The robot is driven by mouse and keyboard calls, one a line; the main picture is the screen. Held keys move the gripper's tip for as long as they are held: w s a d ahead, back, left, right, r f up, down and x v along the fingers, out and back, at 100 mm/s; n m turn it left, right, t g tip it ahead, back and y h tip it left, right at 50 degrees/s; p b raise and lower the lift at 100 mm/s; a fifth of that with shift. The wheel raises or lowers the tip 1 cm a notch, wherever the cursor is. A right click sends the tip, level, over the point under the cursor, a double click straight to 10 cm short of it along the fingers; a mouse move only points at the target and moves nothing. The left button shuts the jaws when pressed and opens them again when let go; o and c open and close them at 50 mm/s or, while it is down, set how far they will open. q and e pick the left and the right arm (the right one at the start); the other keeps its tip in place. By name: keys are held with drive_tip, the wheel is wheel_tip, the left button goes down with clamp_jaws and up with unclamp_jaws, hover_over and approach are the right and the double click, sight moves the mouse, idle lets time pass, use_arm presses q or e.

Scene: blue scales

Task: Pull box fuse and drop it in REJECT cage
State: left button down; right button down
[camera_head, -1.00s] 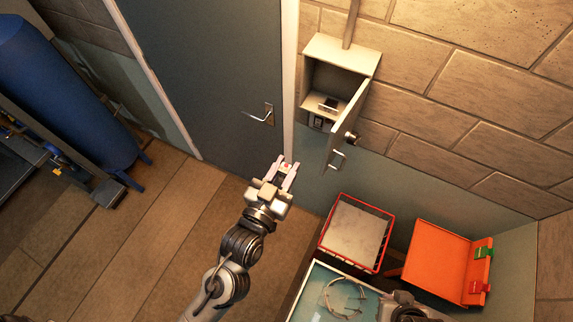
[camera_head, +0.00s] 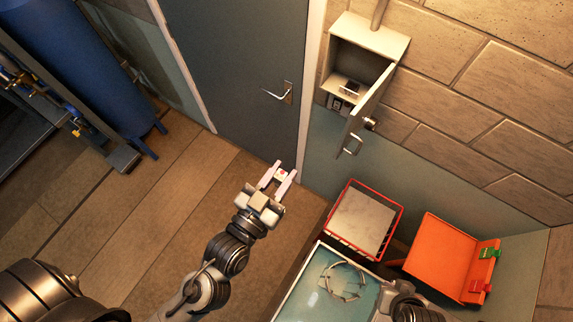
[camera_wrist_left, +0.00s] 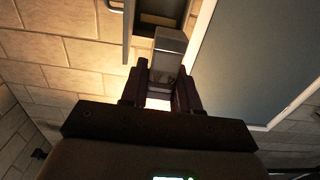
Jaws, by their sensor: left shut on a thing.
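My left gripper (camera_head: 281,173) is shut on a small pale fuse (camera_head: 281,176) with a red mark, held in the air in front of the grey door. The fuse shows as a grey block between the fingers in the left wrist view (camera_wrist_left: 168,52). The beige wall box (camera_head: 370,35) is above and to the right, its door (camera_head: 368,108) swung open and fittings visible inside. A red-rimmed basket (camera_head: 396,226), probably the REJECT cage, is below and right of my gripper; no label is readable. My right gripper's fingers are not visible.
An open orange case (camera_head: 440,255) lies right of the basket. A blue-green tray (camera_head: 305,292) holding a curved clear item (camera_head: 343,283) is in front of it. The grey door (camera_head: 235,60) has a lever handle (camera_head: 278,97). Open floor lies left of my arm.

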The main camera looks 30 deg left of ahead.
sight(278, 181)
use_arm(q)
drive_tip(key=shift+s+a, duration=0.15)
drive_tip(key=shift+s, duration=0.95)
drive_tip(key=shift+s+a, duration=0.1)
drive_tip(key=shift+s, duration=0.95)
drive_tip(key=w+a+f, duration=0.3)
drive_tip(key=w, duration=0.6)
drive_tip(key=w+a+f+n+y, duration=0.1)
drive_tip(key=w+a+f, duration=0.3)
drive_tip(key=f, duration=0.5)
drive_tip(key=shift+a+f+y, duration=0.25)
drive_tip(key=shift+a+y, duration=0.15)
drive_tip(key=shift+a, duration=0.15)
